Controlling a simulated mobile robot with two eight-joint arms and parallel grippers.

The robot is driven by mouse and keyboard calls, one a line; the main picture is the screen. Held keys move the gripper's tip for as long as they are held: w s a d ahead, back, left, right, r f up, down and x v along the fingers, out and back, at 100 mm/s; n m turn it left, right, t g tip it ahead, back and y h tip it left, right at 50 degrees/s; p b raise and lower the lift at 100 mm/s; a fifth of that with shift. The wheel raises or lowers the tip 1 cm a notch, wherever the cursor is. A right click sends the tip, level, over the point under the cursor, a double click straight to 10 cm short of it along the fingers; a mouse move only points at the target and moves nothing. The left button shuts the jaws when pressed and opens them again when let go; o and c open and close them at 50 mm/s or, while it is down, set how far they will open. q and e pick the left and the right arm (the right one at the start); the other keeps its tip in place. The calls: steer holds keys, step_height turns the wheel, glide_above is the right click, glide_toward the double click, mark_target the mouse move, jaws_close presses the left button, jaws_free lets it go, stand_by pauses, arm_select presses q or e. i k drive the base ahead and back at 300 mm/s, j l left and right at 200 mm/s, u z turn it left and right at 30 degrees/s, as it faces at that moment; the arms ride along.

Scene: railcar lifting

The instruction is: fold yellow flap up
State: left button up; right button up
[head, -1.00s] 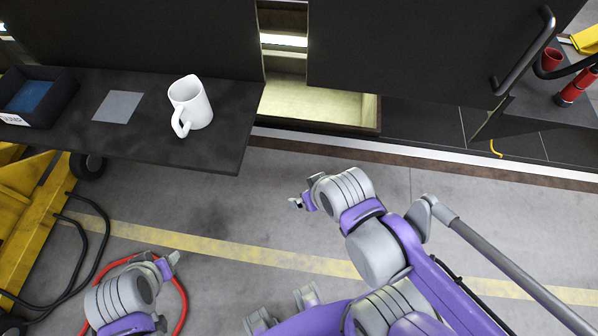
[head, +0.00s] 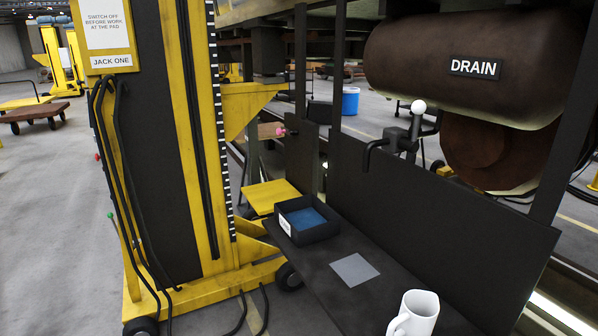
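A flat yellow plate (head: 270,195), which looks like the yellow flap, lies about level beside the yellow jack column (head: 205,150), just behind the black tray. Its hinge cannot be made out. Neither of my grippers is in the head view now, so their state and their place relative to the flap are hidden.
A black shelf (head: 330,285) carries a black tray (head: 318,232) with a blue bottom, a grey square (head: 354,270) and a white mug (head: 415,312). A dark upright panel (head: 430,200) and a DRAIN tank (head: 460,65) stand at right. Floor at left is open.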

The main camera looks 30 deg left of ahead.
mark_target(263, 197)
steer(key=i+j+z, duration=0.1)
steer(key=j+z, duration=0.3)
steer(key=i+j+z, duration=0.1)
steer(key=j+z, duration=0.65)
steer(key=j+u, duration=0.25)
steer(key=j, duration=0.9)
steer(key=j+u, duration=0.25)
steer(key=i+j+u, duration=0.2)
steer(key=j, duration=0.2)
steer(key=k+j, duration=0.05)
steer(key=k, duration=0.05)
